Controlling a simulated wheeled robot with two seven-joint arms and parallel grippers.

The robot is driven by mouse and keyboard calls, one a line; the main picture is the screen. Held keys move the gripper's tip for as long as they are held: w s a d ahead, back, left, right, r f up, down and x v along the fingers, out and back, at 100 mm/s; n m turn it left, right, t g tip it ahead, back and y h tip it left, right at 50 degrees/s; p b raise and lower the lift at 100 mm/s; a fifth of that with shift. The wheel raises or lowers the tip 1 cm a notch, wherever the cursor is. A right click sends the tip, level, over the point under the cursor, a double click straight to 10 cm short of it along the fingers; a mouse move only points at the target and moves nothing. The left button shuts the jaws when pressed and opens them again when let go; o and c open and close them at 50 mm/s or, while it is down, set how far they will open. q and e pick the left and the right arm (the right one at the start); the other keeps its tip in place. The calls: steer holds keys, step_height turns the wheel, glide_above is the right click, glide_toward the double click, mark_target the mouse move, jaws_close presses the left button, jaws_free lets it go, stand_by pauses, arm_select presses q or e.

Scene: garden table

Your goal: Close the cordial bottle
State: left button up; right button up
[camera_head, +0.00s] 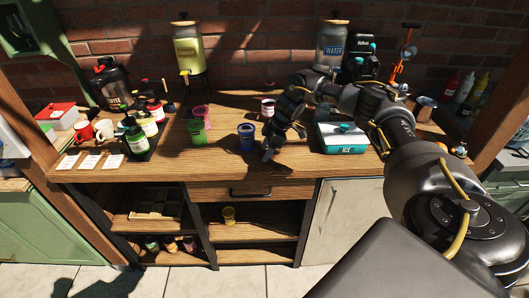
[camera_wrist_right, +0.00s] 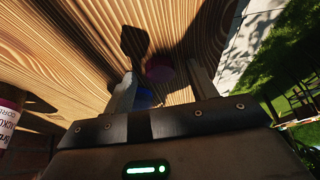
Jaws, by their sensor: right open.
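A bottle with a pink-and-white label, its lettering partly reading as cordial, shows at the left edge of the right wrist view (camera_wrist_right: 10,125); its top is out of that view. In the head view, a small white-labelled container (camera_head: 268,107) stands just behind my right gripper (camera_head: 269,154); I cannot tell whether it is the same bottle. My right gripper is open, low over the tabletop, fingers pointing down. In the wrist view, a dark magenta round thing (camera_wrist_right: 160,70) lies beyond the open fingers, partly in shadow; I cannot tell whether it is a cap. My left gripper is out of view.
A blue cup (camera_head: 247,140) stands close left of my right gripper. Green (camera_head: 197,134) and pink (camera_head: 203,114) cups stand further left. Several bottles, including a green one (camera_head: 136,137), stand at left. An ice box (camera_head: 341,140) is at right. The front tabletop (camera_head: 200,170) is mostly clear.

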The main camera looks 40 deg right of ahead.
steer(key=c, duration=1.1)
steer(key=shift+r, duration=0.15)
steer(key=shift+r+b, duration=0.45)
steer(key=shift+r, duration=0.1)
steer(key=s+a+r, duration=0.2)
steer(key=s+r, duration=0.2)
steer(key=s+a+r, duration=0.1)
steer(key=s+r, duration=0.2)
steer(key=s, duration=0.1)
steer(key=s+a+r+b, duration=0.1)
steer(key=s+a+r, duration=0.1)
steer(key=s+r, duration=0.2)
steer(key=shift+s+a+r, duration=0.3)
steer(key=shift+s+r, duration=0.05)
steer(key=shift+s, duration=0.15)
